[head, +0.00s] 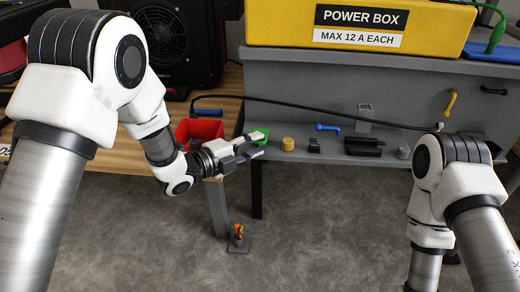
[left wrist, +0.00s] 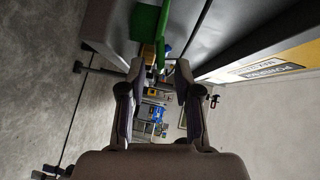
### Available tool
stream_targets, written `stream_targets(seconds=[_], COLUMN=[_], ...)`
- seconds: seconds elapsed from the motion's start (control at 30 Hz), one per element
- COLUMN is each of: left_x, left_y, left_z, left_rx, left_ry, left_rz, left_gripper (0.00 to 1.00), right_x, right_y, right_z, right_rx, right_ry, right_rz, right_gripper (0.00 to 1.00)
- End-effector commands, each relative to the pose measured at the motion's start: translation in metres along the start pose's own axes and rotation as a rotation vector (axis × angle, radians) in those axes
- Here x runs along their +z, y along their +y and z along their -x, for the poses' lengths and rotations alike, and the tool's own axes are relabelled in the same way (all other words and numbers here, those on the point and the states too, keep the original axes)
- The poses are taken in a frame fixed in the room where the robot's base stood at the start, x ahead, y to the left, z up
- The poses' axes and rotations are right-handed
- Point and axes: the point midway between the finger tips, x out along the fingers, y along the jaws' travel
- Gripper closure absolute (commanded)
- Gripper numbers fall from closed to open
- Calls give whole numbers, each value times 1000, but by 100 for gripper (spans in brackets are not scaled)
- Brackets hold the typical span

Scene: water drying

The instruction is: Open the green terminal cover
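The green terminal cover (head: 262,134) sits at the left end of the grey bench, right by my left gripper. It also shows in the left wrist view (left wrist: 145,22) as green panels at the top, with one thin edge reaching down toward the gap between the fingertips. My left gripper (head: 257,146) points right at the cover. In the left wrist view, the two fingers (left wrist: 159,72) are apart, with a clear gap between them. I cannot tell whether a finger touches the cover. My right arm comes in at the lower right; its gripper is out of the frame.
A red bin (head: 199,130) stands on the wooden table behind my left wrist. A yellow power box (head: 360,50) sits on the grey bench. A tan cylinder (head: 287,144), a blue handle (head: 327,128) and a dark block (head: 364,147) line its ledge. A black cable crosses behind them.

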Motion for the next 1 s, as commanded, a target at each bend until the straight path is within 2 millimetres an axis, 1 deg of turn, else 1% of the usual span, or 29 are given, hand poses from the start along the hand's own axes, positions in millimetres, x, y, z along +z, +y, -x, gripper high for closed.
stream_targets(seconds=[0.03,0.13,0.23,0.4,0.5,0.77,1.0], left_x=[0,0,0,0,0,0,0], left_y=[3,2,1,0,0,-1,-6], left_z=[-9,-20,-23,-23,-23,-23,-23], left_rx=[0,0,1,1,1,0,15], left_ry=[2,0,-1,-1,-1,-1,-1], left_rz=[-4,-2,1,2,2,2,19], left_gripper=[67,67,67,67,100,100,100], right_x=[0,0,0,0,0,0,0], right_y=[0,0,0,0,0,0,0], right_z=[-6,-8,-8,-8,-8,-6,2], right_rx=[0,0,0,0,0,0,0], right_ry=[0,0,0,0,0,0,0], right_rz=[0,0,0,0,0,0,0], right_gripper=[60,60,60,60,60,60,60])
